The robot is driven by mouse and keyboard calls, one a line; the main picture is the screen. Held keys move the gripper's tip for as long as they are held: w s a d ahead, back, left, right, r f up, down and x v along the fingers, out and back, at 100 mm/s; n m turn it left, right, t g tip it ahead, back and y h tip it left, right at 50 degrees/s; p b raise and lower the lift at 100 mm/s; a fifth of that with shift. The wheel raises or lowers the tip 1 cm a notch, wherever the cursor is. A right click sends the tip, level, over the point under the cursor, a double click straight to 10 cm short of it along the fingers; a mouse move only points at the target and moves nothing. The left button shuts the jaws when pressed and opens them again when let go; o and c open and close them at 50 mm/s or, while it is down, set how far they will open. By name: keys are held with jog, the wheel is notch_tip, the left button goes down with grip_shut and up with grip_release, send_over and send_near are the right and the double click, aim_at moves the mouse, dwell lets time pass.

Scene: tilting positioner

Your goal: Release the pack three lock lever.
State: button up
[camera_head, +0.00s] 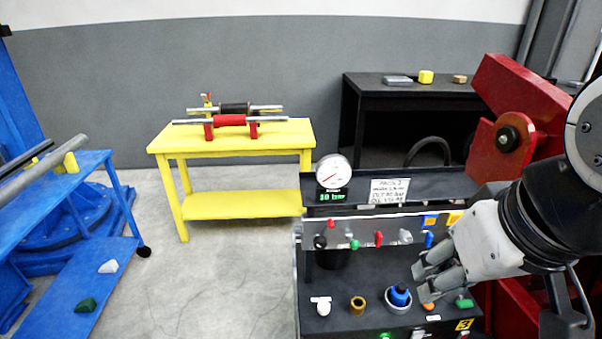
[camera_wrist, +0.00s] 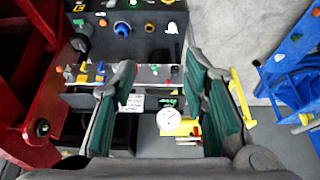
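The black pack (camera_head: 345,285) with a yellow "3" label (camera_head: 464,325) stands at the lower right of the head view. Its upper strip carries small fittings: a black knob (camera_head: 320,241), a green one (camera_head: 354,244), a red one (camera_head: 378,238), a grey one (camera_head: 405,237) and a blue one (camera_head: 428,240). I cannot tell which is the lock lever. My gripper (camera_head: 423,283) is over the pack's right part. In the wrist view my gripper (camera_wrist: 168,100) has its green-padded fingers wide apart with nothing held; the pack's strip (camera_wrist: 140,74) shows beyond them.
A gauge (camera_head: 333,172) and a printed card (camera_head: 389,191) stand at the pack's back. On its lower deck are a white knob (camera_head: 321,307), a brass fitting (camera_head: 358,305) and a blue knob (camera_head: 399,296). A red structure (camera_head: 520,100) is close on the right; a yellow table (camera_head: 235,140) stands behind.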

jog(key=shift+w+a+f, duration=0.1)
jog(key=shift+w+f, duration=0.05)
jog(key=shift+w, duration=0.05)
jog(key=c, duration=0.9)
jog(key=w+a+f+y+b, duration=0.1)
jog(key=w+f, duration=0.1)
jog(key=w, duration=0.1)
jog(key=w+a+f+g+y+b, duration=0.1)
jog(key=w+f+b, duration=0.1)
jog(key=w, duration=0.1)
jog(key=w+a+f+g+y+b, duration=0.1)
jog(key=w+a+f+y+b, duration=0.1)
jog(key=w, duration=0.2)
jog(key=shift+a+f, duration=0.1)
jog(key=shift+f, duration=0.25)
grip_shut()
jog(key=w+f+m+y+b, duration=0.1)
jog(key=w+f+y+b, duration=0.5)
jog(key=w, duration=0.7)
jog(key=w+d+f+m+t+b, duration=0.2)
jog(key=w+d+f+t, duration=0.2)
jog(key=w+d+f, duration=0.3)
jog(key=w+d+f+m+t+b, duration=0.2)
jog(key=w+d+f, duration=0.5)
jog(key=w, duration=0.5)
notch_tip(320, 180, down, 2)
jog(key=shift+d+m+t+h+b, duration=0.3)
jog(key=shift+d+t+h+b, duration=0.1)
jog(key=shift+t+b, duration=0.45)
